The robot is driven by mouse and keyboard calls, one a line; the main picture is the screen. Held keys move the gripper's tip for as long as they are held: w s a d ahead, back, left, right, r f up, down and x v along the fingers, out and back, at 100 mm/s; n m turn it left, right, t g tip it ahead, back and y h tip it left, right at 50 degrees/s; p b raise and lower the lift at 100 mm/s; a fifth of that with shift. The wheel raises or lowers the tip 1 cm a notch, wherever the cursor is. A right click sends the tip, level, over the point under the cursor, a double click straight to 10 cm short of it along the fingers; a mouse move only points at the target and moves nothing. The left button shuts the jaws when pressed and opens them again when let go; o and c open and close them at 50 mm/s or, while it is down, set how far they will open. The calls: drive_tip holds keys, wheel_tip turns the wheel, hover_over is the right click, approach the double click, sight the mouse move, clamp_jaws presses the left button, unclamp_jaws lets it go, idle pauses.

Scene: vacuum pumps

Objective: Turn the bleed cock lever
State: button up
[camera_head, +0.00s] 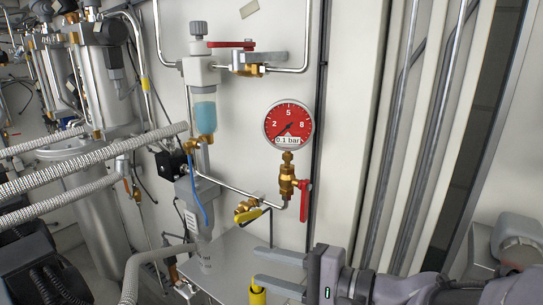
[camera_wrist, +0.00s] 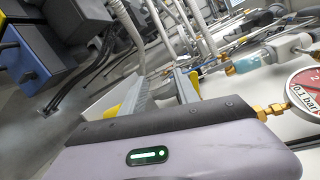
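Three lever cocks show in the head view, and no label tells which is the bleed cock. A yellow lever (camera_head: 247,215) sits on a brass cock (camera_head: 246,204) on the low pipe. A red lever (camera_head: 304,200) hangs down beside the brass valve (camera_head: 287,183) under the gauge. Another red lever (camera_head: 231,44) lies level on the top pipe. My gripper (camera_head: 257,266) is below the yellow lever, apart from it, with its fingers pointing left. In the wrist view its fingers (camera_wrist: 160,88) stand apart with nothing seen between them.
A red dial gauge (camera_head: 287,125) marked 0.1 bar stands above the brass valve; it shows partly in the wrist view (camera_wrist: 306,90). A glass bowl with blue liquid (camera_head: 204,110) hangs to its left. Ribbed hoses (camera_head: 80,155) and a steel cylinder (camera_head: 105,235) crowd the left.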

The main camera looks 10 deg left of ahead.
sight(246, 215)
drive_tip(key=w+r+m+t+p, duration=0.1)
drive_tip(key=w+r+m+t, duration=0.15)
drive_tip(key=w+r, duration=0.2)
drive_tip(key=w+x, duration=0.1)
drive_tip(key=x, duration=1.1)
drive_tip(key=shift+d+f+n+y, duration=0.2)
drive_tip(key=shift+d+n+y, duration=0.05)
drive_tip(key=shift+n+y, duration=0.15)
drive_tip(key=shift+s+t, duration=0.1)
drive_tip(key=shift+t, duration=0.15)
clamp_jaws()
